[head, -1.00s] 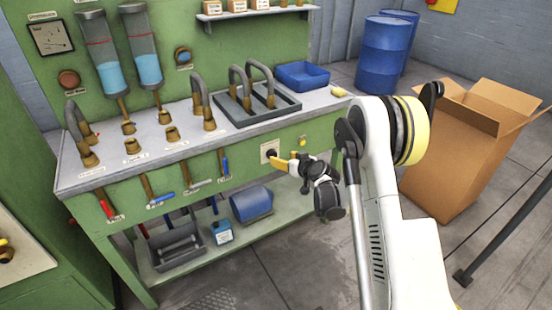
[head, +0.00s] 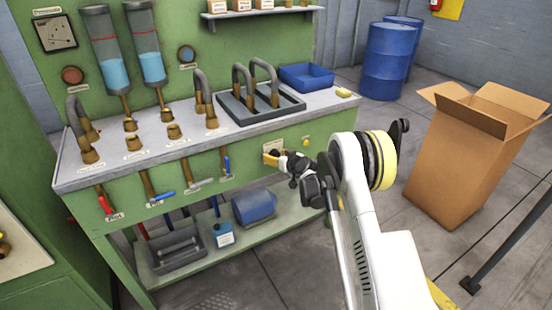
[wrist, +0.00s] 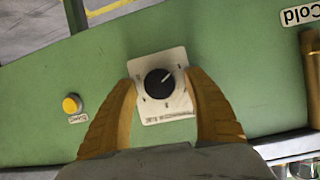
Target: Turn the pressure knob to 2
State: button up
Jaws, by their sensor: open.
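The pressure knob (wrist: 159,84) is a round black dial with a white pointer line on a white plate (wrist: 150,117), seen upside down in the wrist view. Its pointer aims toward the upper right of that picture; the marks around it are too small to read. My gripper (wrist: 165,100) is open, with one yellow finger on each side of the plate and the knob between them. In the head view my gripper (head: 275,158) is at the bench's green front panel and partly hides the plate.
A yellow button (wrist: 72,103) sits beside the plate on the green panel. Valves with red, blue and grey handles (head: 160,197) line the panel at left. The worktop (head: 130,165) carries pipes and a tray. A cardboard box (head: 470,160) stands at right on the floor.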

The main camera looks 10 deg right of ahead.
jog(key=c, duration=1.2)
jog(key=m+y, duration=0.1)
jog(key=m, duration=0.1)
jog(key=m+y, duration=0.1)
jog(key=m, duration=0.1)
jog(key=shift+d+g+y, duration=0.15)
jog(key=shift+g+y, duration=0.15)
jog(key=shift+y, duration=0.1)
jog(key=m+y, duration=0.2)
jog(key=m, duration=0.2)
jog(key=shift+y, duration=0.3)
jog(key=o, duration=1.2)
